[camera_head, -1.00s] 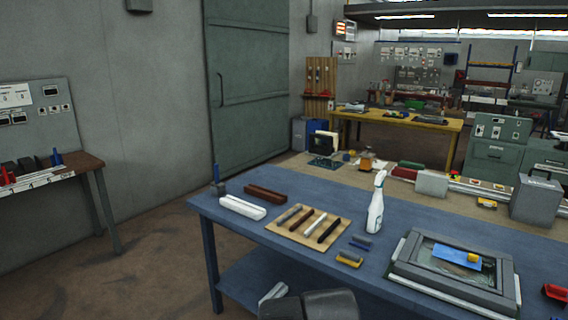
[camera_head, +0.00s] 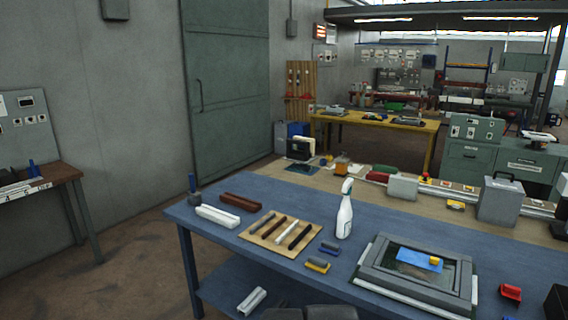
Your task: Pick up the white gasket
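A tan board (camera_head: 252,236) lies on the blue table (camera_head: 385,222) and carries several thin strips side by side. One of them is a white strip (camera_head: 293,234), which looks like the white gasket; it lies between a brown strip (camera_head: 277,230) and a black strip (camera_head: 300,240). A thicker white bar (camera_head: 218,217) lies farther left on the table, beside a dark red-brown bar (camera_head: 240,202). My gripper's fingers do not show; only dark rounded parts, seemingly of my arm, show at the bottom edge.
A white spray bottle (camera_head: 344,215) stands right of the board. Blue and yellow hand tools (camera_head: 318,265) lie in front of it. A grey frame (camera_head: 393,289) with a blue cloth (camera_head: 413,257) lies at right. Another white piece (camera_head: 251,301) is on the lower shelf.

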